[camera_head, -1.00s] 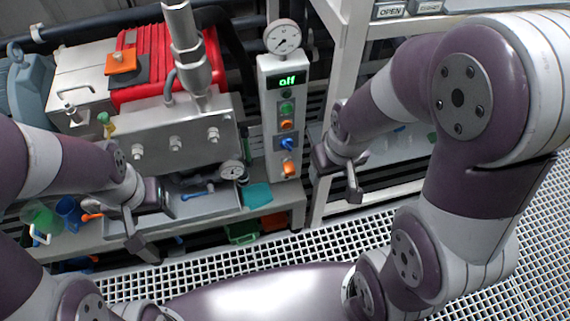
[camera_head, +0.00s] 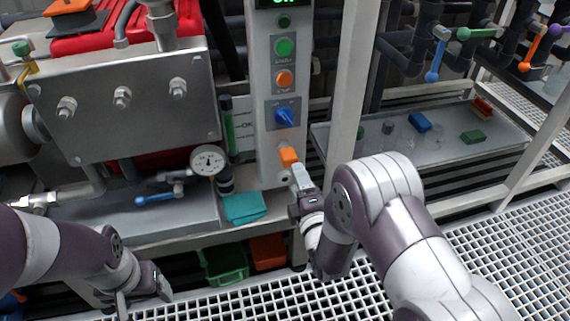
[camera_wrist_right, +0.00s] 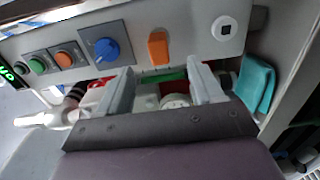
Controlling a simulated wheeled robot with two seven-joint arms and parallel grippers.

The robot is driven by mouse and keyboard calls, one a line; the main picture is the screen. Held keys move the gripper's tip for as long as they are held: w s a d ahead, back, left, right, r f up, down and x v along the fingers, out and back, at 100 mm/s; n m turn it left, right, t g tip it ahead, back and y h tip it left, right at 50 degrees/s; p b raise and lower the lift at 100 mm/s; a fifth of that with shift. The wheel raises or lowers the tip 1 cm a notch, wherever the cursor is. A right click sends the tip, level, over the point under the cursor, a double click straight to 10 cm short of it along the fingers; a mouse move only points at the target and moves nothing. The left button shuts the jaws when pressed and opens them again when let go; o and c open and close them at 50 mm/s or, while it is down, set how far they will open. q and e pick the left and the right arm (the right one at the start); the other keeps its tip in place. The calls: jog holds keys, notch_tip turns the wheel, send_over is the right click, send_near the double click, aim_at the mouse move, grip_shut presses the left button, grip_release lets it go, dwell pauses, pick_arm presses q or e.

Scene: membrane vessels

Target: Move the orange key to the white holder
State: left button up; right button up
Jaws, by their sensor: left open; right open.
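The orange key (camera_head: 288,156) sits at the lower part of the grey control panel, below the blue knob. In the right wrist view the orange key (camera_wrist_right: 158,48) stands on the panel face, beyond and between the open fingertips. My left gripper (camera_head: 145,290) is open at the lower left, away from the panel.
The panel has a green button (camera_head: 284,47), an orange button (camera_head: 284,78) and a blue knob (camera_head: 284,116). A gauge (camera_head: 208,160) and a teal cloth (camera_head: 244,207) are to its left. A white post (camera_head: 350,90) stands close to its right.

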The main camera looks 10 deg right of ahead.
aim_at(289, 158)
jog(key=shift+r, duration=0.1)
jog(key=w+b, duration=0.2)
jog(key=w, duration=0.5)
jog(key=shift+w+a, duration=0.15)
jog(key=shift+w, duration=0.05)
jog(key=shift+w+b, duration=0.35)
jog(key=shift+w, duration=0.45)
dwell(0.4)
grip_shut()
jog(key=s+p, duration=0.2)
jog(key=s, duration=0.4)
dwell(1.0)
